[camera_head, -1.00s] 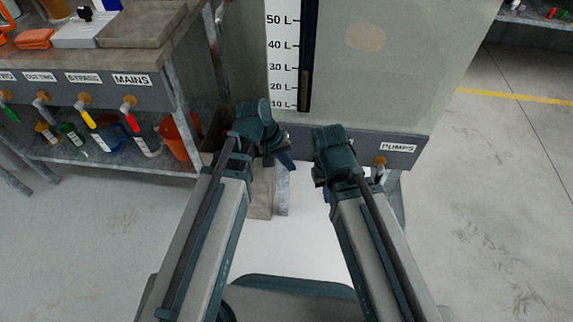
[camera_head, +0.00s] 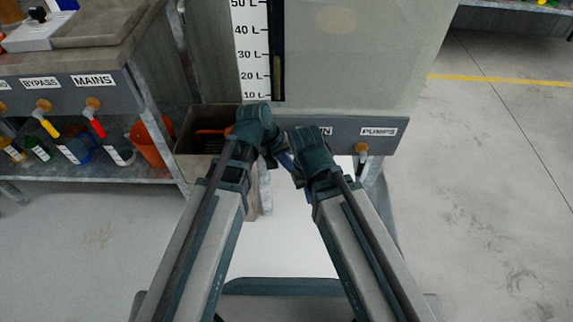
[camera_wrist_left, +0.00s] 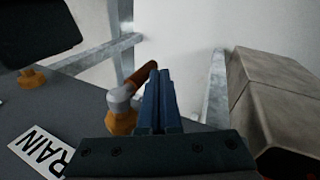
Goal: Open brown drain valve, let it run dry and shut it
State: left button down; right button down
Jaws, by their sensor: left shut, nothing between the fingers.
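The drain valve shows in the left wrist view: a brown handle (camera_wrist_left: 139,74) on a pale metal body (camera_wrist_left: 121,98) with a brass collar (camera_wrist_left: 122,123), beside a sign partly reading RAIN (camera_wrist_left: 40,152). The handle slants away from the body beside my left gripper (camera_wrist_left: 164,82), which is shut and empty; contact is unclear. In the head view my left gripper (camera_head: 287,162) is at the panel's lower edge, and the arms hide the valve. My right gripper's body (camera_head: 312,150) is close beside it; its fingers are not clear. The tank gauge (camera_head: 278,78) has a brownish column reaching just below 30 L.
The PUMPS valve (camera_head: 361,150) hangs right of my grippers. A box-like bin (camera_head: 190,140) stands left, also in the left wrist view (camera_wrist_left: 275,85). The MAINS valve (camera_head: 96,120) and a shelf of bottles are further left. Floor at right is clear.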

pick_arm(q)
jog(key=shift+d+f+h+b, duration=0.1)
jog(key=shift+f+h+b, duration=0.15)
jog(key=shift+b, duration=0.2)
jog(key=shift+h, duration=0.25)
jog(key=h+b, duration=0.1)
jog(key=b, duration=0.1)
jog(key=d+h+b, duration=0.1)
jog(key=h+b, duration=0.1)
jog(key=b, duration=0.1)
jog(key=d+f+h+b, duration=0.1)
jog(key=h+b, duration=0.1)
jog(key=shift+d, duration=0.25)
jog(key=shift+d+r, duration=0.25)
jog(key=shift+d, duration=0.9)
jog(key=shift+f, duration=0.15)
dwell(0.5)
